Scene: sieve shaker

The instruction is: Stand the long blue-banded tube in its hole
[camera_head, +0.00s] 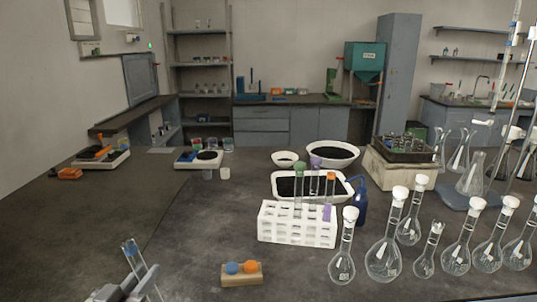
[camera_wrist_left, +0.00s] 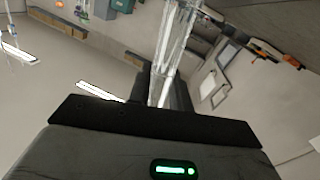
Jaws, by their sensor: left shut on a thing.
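The long blue-banded tube (camera_head: 134,252) is clear glass with a blue band near its top. It stands tilted at the lower left of the head view, and its lower part is hidden. My left gripper (camera_head: 137,287) is shut on it. In the left wrist view the clear tube (camera_wrist_left: 173,50) runs up from between the dark fingers. The white rack (camera_head: 297,236) stands to the right, apart from the held tube. It holds tubes with green, purple and orange bands, and other holes look empty. My right gripper is not in view.
A wooden block (camera_head: 241,281) with a blue and an orange piece lies before the rack. Several stoppered flasks (camera_head: 384,256) crowd the right. A white tray (camera_head: 345,196) of dark grains and a blue bottle (camera_head: 360,206) stand behind the rack.

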